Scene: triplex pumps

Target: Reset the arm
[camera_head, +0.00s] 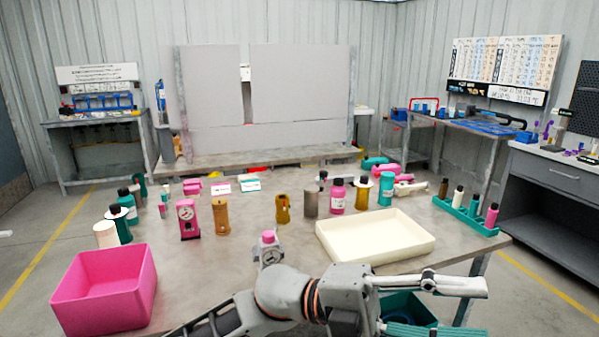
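One of my arms crosses the bottom of the view, coming in from the lower left, so I take it as the left. It is grey with orange-brown rings at a joint, and it lies low in front of the table's near edge. My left gripper (458,285) is at its right end, pointing right, over the floor beyond the near edge. I see nothing held in it, but its side-on finger outline does not show whether it is open or shut. My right gripper is not in view.
The grey table (365,275) carries a pink bin (105,290), a cream tray (376,236), a pink-topped gauge part (268,248) close behind my arm, and several bottles and pumps. A teal rack (468,215) holds bottles at right. A teal bin (408,308) stands below the near edge.

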